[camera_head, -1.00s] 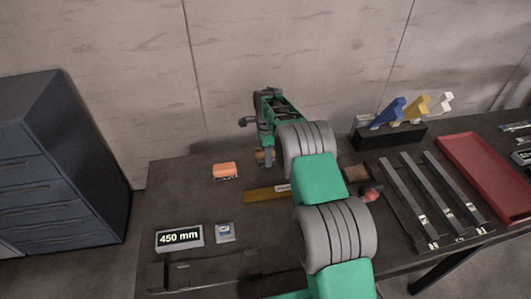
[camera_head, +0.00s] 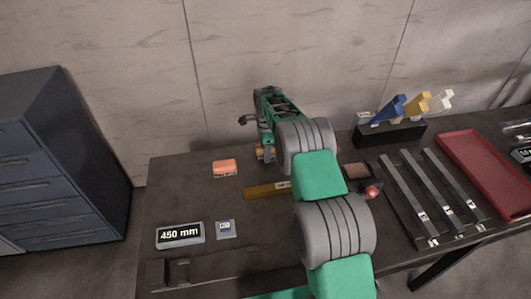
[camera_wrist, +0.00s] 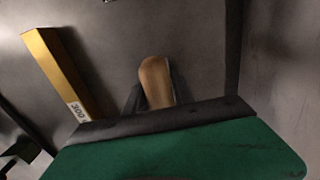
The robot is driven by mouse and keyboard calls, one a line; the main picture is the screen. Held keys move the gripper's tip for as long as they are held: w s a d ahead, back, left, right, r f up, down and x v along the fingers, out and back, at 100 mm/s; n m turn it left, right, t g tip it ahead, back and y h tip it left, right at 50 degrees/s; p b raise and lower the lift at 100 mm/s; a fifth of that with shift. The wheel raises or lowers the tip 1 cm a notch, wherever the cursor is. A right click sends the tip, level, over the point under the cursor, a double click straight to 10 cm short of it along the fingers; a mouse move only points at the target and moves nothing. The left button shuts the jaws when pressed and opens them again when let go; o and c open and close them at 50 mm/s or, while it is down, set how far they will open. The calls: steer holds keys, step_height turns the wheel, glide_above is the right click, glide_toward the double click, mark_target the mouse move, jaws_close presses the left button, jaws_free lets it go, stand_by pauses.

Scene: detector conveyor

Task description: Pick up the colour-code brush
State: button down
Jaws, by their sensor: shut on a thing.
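My gripper (camera_head: 265,154) is over the back of the dark table, left of the middle. It is shut on a tan, wood-coloured piece with a rounded end, which I take to be the colour-code brush (camera_wrist: 156,80). In the wrist view this piece stands up past the dark jaw edge, and its lower part is hidden. In the head view only a small tan bit shows at the jaws. I cannot tell whether it is clear of the table.
A yellow bar (camera_head: 262,191) lies in front of my gripper, and an orange block (camera_head: 225,167) lies to its left. A 450 mm display (camera_head: 180,234) is at front left. Right are a black rack (camera_head: 390,135), metal bars (camera_head: 407,196) and a red tray (camera_head: 484,170).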

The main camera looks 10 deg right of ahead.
steer(key=shift+r, duration=0.1)
steer(key=shift+r, duration=0.25)
step_height(320, 180, up, 2)
steer(key=shift+w+r+b, duration=0.1)
steer(key=shift+r+b, duration=0.15)
steer(key=shift+b, duration=0.25)
steer(key=s+d+r+b, duration=0.4)
steer(key=s+d+r, duration=0.2)
steer(key=s+r, duration=0.3)
steer(key=s, duration=0.3)
steer(key=shift+s+d+r, duration=0.25)
steer(key=shift+d+r, duration=0.15)
steer(key=c, duration=1.6)
jaws_free()
jaws_close()
